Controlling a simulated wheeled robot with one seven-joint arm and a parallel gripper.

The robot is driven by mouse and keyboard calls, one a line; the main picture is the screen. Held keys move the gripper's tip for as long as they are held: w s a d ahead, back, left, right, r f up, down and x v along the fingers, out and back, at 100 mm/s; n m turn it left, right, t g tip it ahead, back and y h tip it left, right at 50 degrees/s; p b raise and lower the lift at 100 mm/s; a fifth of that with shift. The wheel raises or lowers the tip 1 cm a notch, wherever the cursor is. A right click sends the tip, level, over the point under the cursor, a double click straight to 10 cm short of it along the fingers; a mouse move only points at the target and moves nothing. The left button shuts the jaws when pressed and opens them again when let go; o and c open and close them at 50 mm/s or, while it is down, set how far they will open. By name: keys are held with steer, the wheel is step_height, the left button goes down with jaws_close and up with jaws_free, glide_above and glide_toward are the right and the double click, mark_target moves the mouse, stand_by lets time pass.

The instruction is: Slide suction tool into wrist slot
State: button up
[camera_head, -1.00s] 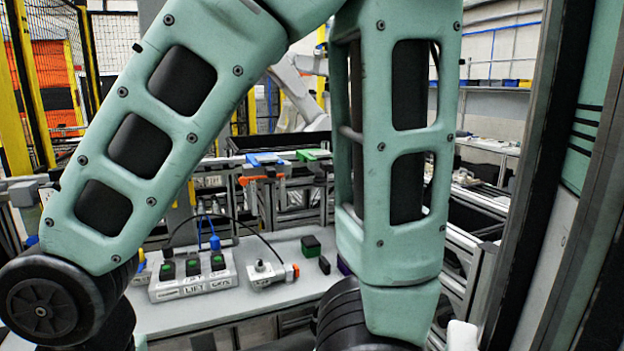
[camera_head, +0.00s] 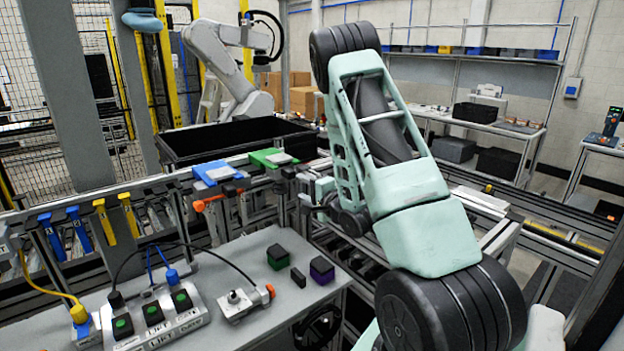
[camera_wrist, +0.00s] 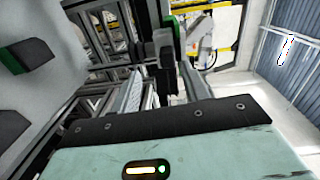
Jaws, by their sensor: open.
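My gripper (camera_head: 312,202) is at the end of my folded arm, low beside the rail, right of and below the green fixture (camera_head: 268,158). It is open, and I see nothing held in it. In the wrist view its dark fingers (camera_wrist: 158,48) are close to a green part (camera_wrist: 171,28); I cannot tell whether they touch. The blue fixture (camera_head: 214,173) is left of the green one, with an orange-ended part under it. Both carry grey plates. I cannot make out for certain which part is the suction tool or the wrist slot.
A black bin (camera_head: 235,140) stands behind the rail. Blue and yellow hooks hang at the left.

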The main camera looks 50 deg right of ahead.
mark_target(293, 175)
steer(key=shift+m+t, duration=0.3)
steer(key=shift+d+r+x, duration=0.1)
steer(key=shift+d+x, duration=0.15)
steer(key=shift+x, duration=1.1)
steer(key=shift+d+r+x, duration=0.1)
steer(key=shift+d+x, duration=0.2)
steer(key=shift+x, duration=1.05)
steer(key=shift+d+r+x, duration=0.1)
steer(key=shift+d+x, duration=0.15)
steer(key=shift+x, duration=1.15)
steer(key=shift+s, duration=0.2)
jaws_close()
steer(key=shift+r, duration=0.1)
steer(key=shift+s, duration=0.15)
steer(key=b+v, duration=0.2)
steer(key=v, duration=0.6)
steer(key=shift+a, duration=0.1)
